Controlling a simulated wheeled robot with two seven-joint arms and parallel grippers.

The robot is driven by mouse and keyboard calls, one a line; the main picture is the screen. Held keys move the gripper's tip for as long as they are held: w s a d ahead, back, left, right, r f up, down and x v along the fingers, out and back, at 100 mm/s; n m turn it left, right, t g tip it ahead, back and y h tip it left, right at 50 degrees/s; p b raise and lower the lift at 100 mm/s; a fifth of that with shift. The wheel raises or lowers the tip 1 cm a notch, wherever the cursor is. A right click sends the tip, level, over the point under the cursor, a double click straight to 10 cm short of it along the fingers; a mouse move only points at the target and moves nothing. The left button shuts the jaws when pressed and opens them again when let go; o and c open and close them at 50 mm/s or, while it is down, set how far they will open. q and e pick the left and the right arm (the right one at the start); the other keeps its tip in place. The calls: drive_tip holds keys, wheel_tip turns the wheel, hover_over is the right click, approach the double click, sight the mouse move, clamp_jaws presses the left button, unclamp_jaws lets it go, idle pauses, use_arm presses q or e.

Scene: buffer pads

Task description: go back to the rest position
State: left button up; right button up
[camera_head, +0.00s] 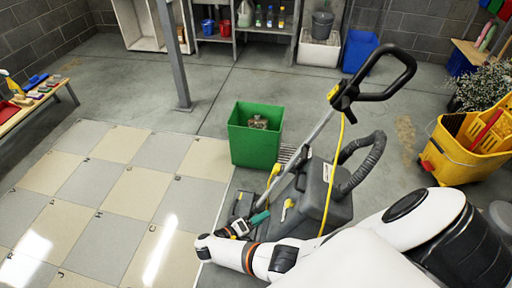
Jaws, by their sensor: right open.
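My right arm comes in from the lower right and bends back at a white wrist. My right gripper (260,217) is in front of the grey floor machine (322,205), with a teal part near its tip. It is open, and I see nothing held in it. Whether it touches the machine I cannot tell. A green bin (254,145) stands beyond the gripper, apart from it, with a brownish crumpled thing (258,122) inside. My left gripper is not in view.
The machine has a tall black handle (388,94), a yellow cord and a grey hose. A yellow mop bucket (462,152) stands at right. A bench (30,103) with coloured pads is at left. A metal post (172,55) rises behind. The tiled floor (105,215) at left is clear.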

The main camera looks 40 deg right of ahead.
idle(0.5)
drive_tip(key=s+a+f+n+g+y, duration=0.1)
drive_tip(key=s+f+n+y, duration=0.25)
drive_tip(key=s+f, duration=0.6)
drive_tip(key=s+a+f+n+y, duration=0.2)
drive_tip(key=s+f+y, duration=0.3)
drive_tip(key=s+f, duration=0.45)
drive_tip(key=s+a+f+t+y, duration=0.1)
drive_tip(key=s+a+f+y, duration=0.1)
drive_tip(key=s, duration=0.5)
drive_tip(key=s+a+f+t+y, duration=0.1)
drive_tip(key=s+f+y, duration=0.4)
drive_tip(key=s, duration=0.2)
drive_tip(key=shift+s+a+f, duration=0.3)
drive_tip(key=shift+a+f, duration=0.05)
drive_tip(key=shift+f, duration=0.05)
